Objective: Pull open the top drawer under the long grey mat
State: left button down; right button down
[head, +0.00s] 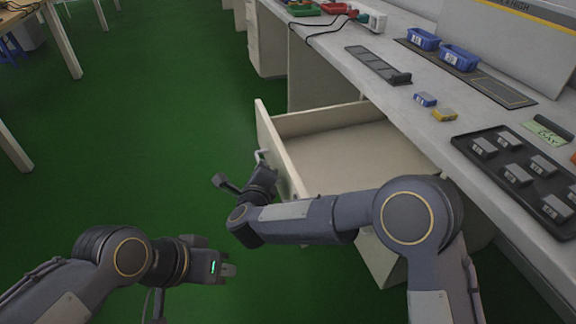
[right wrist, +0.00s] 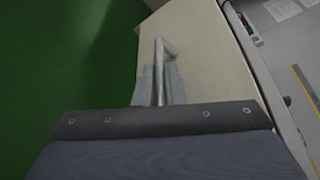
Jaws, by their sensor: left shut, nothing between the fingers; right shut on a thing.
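The top drawer (head: 275,150) is pulled well out from under the counter, and its empty pale inside shows. Its metal handle (right wrist: 160,62) is on the front panel. My right gripper (right wrist: 159,88) is shut on the handle; in the head view, its own wrist partly hides that spot. My left gripper (head: 231,270) is shut and empty, low over the floor and apart from the drawer. A long grey mat (head: 490,88) with blue bins lies on the counter, and a narrower dark grey strip (head: 370,59) lies nearer the edge; which one the task names is unclear.
A black tray (head: 470,150) with several grey blocks sits at the right of the counter. Small blue and yellow blocks (head: 444,115) lie beside it. Another drawer cabinet (head: 267,45) stands farther back. The green floor (head: 150,140) left of the drawer is clear.

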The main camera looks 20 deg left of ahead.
pick_arm(q)
jog(key=shift+f, duration=0.15)
pick_arm(e)
jog(key=s+a, duration=0.2)
jog(key=shift+a+f, duration=0.1)
jog(key=shift+a, duration=0.25)
jog(key=c, duration=1.5)
grip_release()
